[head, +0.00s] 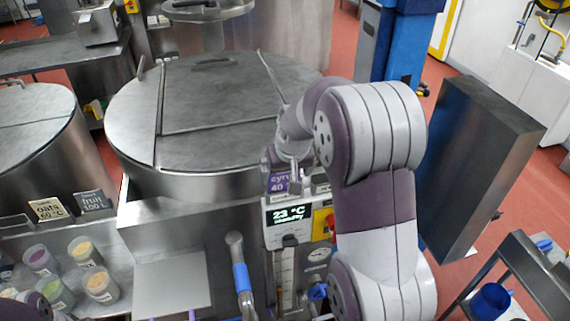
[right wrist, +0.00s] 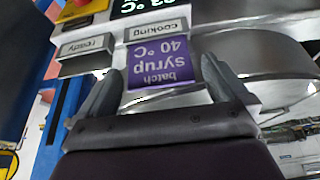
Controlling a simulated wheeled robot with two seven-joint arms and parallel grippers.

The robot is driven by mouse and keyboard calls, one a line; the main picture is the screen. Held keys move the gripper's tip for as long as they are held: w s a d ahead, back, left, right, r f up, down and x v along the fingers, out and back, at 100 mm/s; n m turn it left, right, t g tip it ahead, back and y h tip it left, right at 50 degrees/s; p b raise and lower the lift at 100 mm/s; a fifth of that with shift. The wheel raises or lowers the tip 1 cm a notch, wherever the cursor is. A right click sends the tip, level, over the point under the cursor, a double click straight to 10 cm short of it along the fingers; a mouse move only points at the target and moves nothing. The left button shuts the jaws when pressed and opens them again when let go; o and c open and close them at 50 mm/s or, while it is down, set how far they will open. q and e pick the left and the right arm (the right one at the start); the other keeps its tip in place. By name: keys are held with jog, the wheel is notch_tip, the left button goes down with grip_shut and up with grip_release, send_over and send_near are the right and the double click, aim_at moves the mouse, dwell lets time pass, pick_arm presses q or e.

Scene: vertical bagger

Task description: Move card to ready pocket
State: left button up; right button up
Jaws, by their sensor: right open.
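The purple card (right wrist: 158,62) reads "batch syrup 40 °C" and appears upside down in the right wrist view. It sits at the pocket labelled "cooking" (right wrist: 157,30); in the head view the card (head: 279,184) is above the temperature display. The ready pocket (right wrist: 86,46) is beside it, and no card shows there. My right gripper (right wrist: 160,88) is open, with one finger on each side of the card's lower part in the wrist view. I cannot tell whether the fingers touch it. In the head view my right arm partly covers the pockets. My left gripper is not in view.
The display (head: 289,214) reads 23 °C, below the pockets. A large lidded kettle (head: 215,110) stands behind. Oats (head: 48,208) and fruit (head: 93,201) cards stand at the left, above several filled cups (head: 101,286). A blue-handled lever (head: 241,277) rises in front.

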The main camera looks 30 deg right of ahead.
jog(key=shift+a+p+x, duration=0.25)
jog(key=shift+p+x, duration=0.05)
jog(key=shift+x, duration=0.9)
jog(key=shift+d+f, duration=0.1)
jog(key=shift+d, duration=0.05)
jog(key=c, duration=0.7)
jog(key=shift+s, duration=0.1)
jog(key=shift+c, duration=0.2)
jog(key=shift+r, duration=0.5)
jog(key=shift+r, duration=0.6)
jog(key=shift+r, duration=2.95)
